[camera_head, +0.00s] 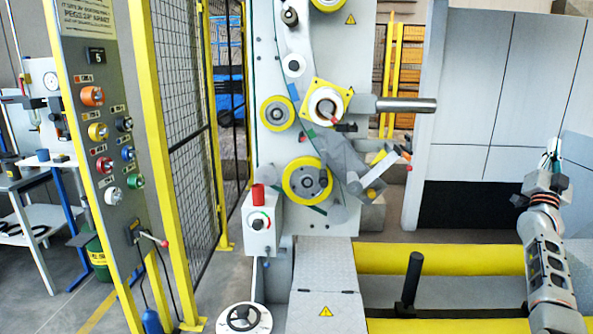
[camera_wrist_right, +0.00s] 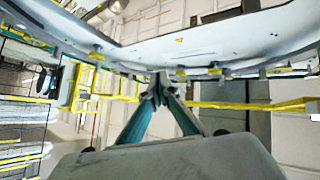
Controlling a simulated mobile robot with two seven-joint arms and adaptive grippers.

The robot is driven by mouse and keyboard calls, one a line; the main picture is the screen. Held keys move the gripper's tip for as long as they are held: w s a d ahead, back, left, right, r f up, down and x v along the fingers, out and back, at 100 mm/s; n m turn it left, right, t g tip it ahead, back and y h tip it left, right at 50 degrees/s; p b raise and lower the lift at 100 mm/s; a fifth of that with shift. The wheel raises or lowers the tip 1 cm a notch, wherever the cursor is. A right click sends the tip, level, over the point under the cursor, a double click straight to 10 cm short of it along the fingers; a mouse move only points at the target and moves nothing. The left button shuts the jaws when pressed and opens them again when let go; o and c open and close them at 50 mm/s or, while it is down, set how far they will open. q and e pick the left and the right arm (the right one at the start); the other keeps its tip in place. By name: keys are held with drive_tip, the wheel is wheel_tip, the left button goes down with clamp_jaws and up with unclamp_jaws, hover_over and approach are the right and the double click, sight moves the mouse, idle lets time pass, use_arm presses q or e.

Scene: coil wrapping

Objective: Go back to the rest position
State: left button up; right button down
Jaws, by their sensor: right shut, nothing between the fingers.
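My right gripper (camera_head: 553,150) is raised at the right side of the head view, pointing up in front of the grey panels. Its arm comes up from the lower right corner. In the right wrist view its two fingers (camera_wrist_right: 160,90) meet at the tips and hold nothing. The gripper is apart from the coil wrapping machine (camera_head: 270,160), which stands in the middle of the head view with yellow-rimmed rollers and a metal shaft. My left gripper is in neither view.
A control panel (camera_head: 105,150) with coloured knobs stands at the left beside a yellow-framed mesh fence (camera_head: 182,110). Yellow rollers (camera_head: 430,258) lie low in front of my right arm, with a black upright lever (camera_head: 410,285) near them. Grey panels (camera_head: 500,90) stand behind the gripper.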

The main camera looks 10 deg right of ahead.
drive_tip(key=w+a+f+n+t+y, duration=0.2)
drive_tip(key=a+f+n+t+y, duration=0.1)
drive_tip(key=a+f+n+y, duration=0.4)
drive_tip(key=w+a+f+n+t+y, duration=0.2)
drive_tip(key=w+a+f+n+y, duration=0.1)
drive_tip(key=a+f+n+y, duration=0.55)
drive_tip(key=s+a+f+n+g+y, duration=0.1)
drive_tip(key=s+a+f+n+g, duration=0.15)
drive_tip(key=a+f, duration=0.55)
drive_tip(key=s+a+f+n+g+y, duration=0.1)
drive_tip(key=s+a+f+n+y, duration=0.2)
drive_tip(key=f, duration=0.9)
drive_tip(key=s+a+f+n+g+y, duration=0.1)
drive_tip(key=s+a+f+g, duration=0.1)
drive_tip(key=s+a+f, duration=0.45)
drive_tip(key=s+a+f+n+g, duration=0.2)
drive_tip(key=s+a+f, duration=0.2)
drive_tip(key=a+f, duration=0.4)
drive_tip(key=s+a+f+n+g+y, duration=0.1)
drive_tip(key=s+a+f+g, duration=0.1)
drive_tip(key=s+a+f, duration=0.45)
drive_tip(key=s+a+f+n+g+y, duration=0.1)
drive_tip(key=s+a+f, duration=0.3)
drive_tip(key=s, duration=0.6)
drive_tip(key=a+m, duration=0.5)
drive_tip(key=a, duration=0.9)
drive_tip(key=shift+s+r, duration=0.2)
drive_tip(key=shift+r, duration=0.05)
